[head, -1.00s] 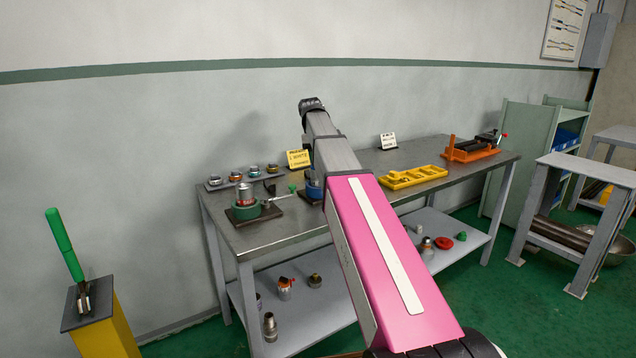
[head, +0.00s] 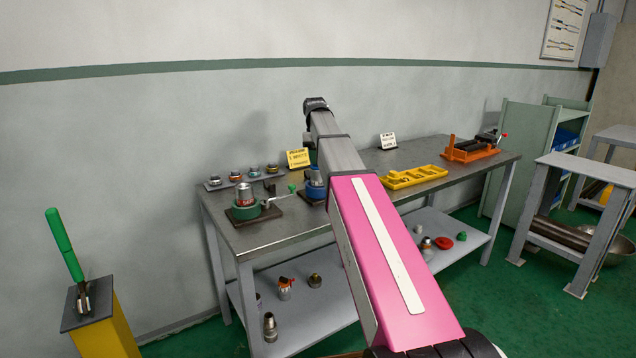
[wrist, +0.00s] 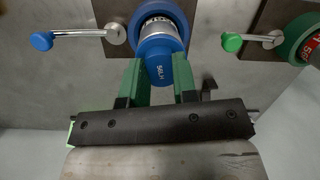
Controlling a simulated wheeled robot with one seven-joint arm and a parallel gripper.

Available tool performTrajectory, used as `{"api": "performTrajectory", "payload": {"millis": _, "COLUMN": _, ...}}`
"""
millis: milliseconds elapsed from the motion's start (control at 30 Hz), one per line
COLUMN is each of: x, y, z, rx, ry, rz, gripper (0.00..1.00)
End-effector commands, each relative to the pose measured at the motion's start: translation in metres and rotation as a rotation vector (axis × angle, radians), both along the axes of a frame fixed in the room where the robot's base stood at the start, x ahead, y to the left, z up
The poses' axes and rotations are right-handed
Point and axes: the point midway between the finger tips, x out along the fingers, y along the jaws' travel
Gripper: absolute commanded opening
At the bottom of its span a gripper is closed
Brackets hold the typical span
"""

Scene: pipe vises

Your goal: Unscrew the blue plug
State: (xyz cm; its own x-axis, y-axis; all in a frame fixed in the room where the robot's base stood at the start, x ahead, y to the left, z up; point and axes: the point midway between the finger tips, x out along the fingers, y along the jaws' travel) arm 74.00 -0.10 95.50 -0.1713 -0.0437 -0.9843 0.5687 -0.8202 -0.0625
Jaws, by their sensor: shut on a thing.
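In the head view the blue vise (head: 314,188) shows partly beside my arm. My arm hides the gripper there, and the plug cannot be made out clearly.
A green vise (head: 246,210) holding a red-and-silver fitting (head: 244,193) stands left of the blue one on the workbench (head: 300,232). The blue vise's handle (wrist: 75,33) sticks out left in the wrist view.

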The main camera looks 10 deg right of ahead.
Motion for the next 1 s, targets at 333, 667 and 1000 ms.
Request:
{"api": "performTrajectory", "payload": {"millis": 333, "x": -0.0031, "y": 0.0039, "z": 0.0004, "rx": -0.061, "ry": 0.01, "rz": -0.788, "gripper": 0.0}}
{"api": "performTrajectory", "payload": {"millis": 667, "x": -0.0041, "y": 0.0055, "z": 0.0002, "rx": -0.06, "ry": 0.019, "rz": -1.162, "gripper": 0.0}}
{"api": "performTrajectory", "payload": {"millis": 1000, "x": -0.0037, "y": 0.0058, "z": 0.0006, "rx": -0.064, "ry": 0.037, "rz": -1.51, "gripper": 0.0}}
